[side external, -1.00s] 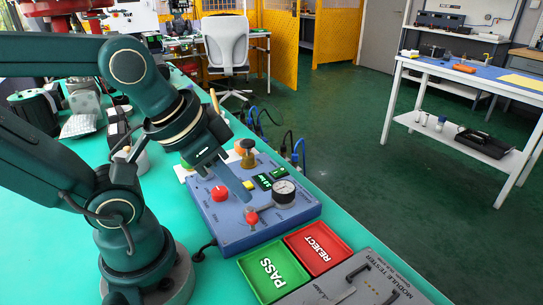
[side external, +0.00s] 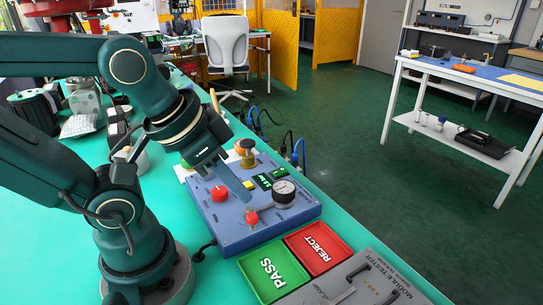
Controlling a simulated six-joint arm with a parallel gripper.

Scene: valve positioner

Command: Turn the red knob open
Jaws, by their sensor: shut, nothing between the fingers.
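The blue valve positioner box (side external: 232,240) sits on the green bench. A round red knob (side external: 219,193) is on the left of its top face. A second red knob-like part (side external: 252,217) is near the front, close to the gauge (side external: 284,192). I cannot tell which of the two the task means. My gripper (side external: 246,196) is shut and empty. Its grey fingers point down and to the right over the box, between the two red parts. Whether the fingertips touch the second red part is unclear.
A green PASS tray (side external: 246,264) and a red REJECT tray (side external: 338,238) lie in front of the box. A grey module tester (side external: 378,290) is beside them. A brass-coloured part (side external: 247,150) stands at the back of the box. A black cable runs from its left side.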

